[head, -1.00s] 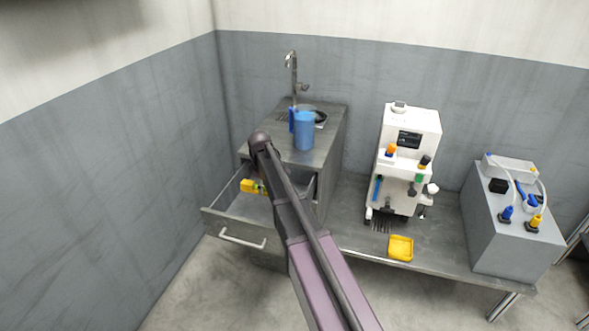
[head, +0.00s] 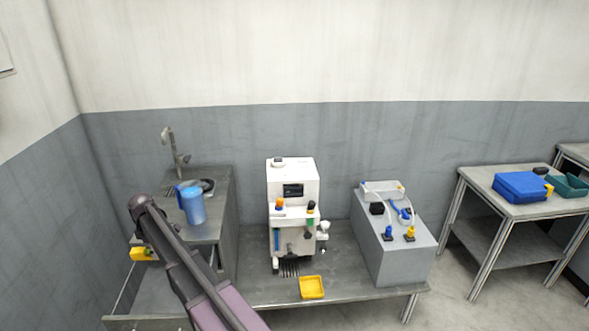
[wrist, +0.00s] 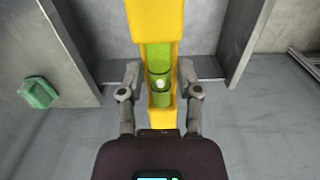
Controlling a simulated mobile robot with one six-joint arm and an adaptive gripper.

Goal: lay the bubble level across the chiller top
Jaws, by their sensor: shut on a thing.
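My gripper (wrist: 160,92) is shut on the yellow bubble level (wrist: 154,22), whose green vial shows between the fingers in the wrist view. In the head view the level (head: 143,254) shows as a small yellow piece beside my arm, in front of the sink cabinet; my fingers are mostly hidden there. The grey box that looks like the chiller (head: 406,262) stands at the right end of the low bench, well to the right of my gripper. Its top carries a pale unit with tubes, a black block and blue and yellow fittings.
An open drawer (head: 150,322) is at lower left. A blue jug (head: 192,205) stands by the sink. A white machine (head: 292,184) and a yellow tray (head: 312,288) sit between sink cabinet and grey box. A side table (head: 480,190) holds a blue case (head: 521,187).

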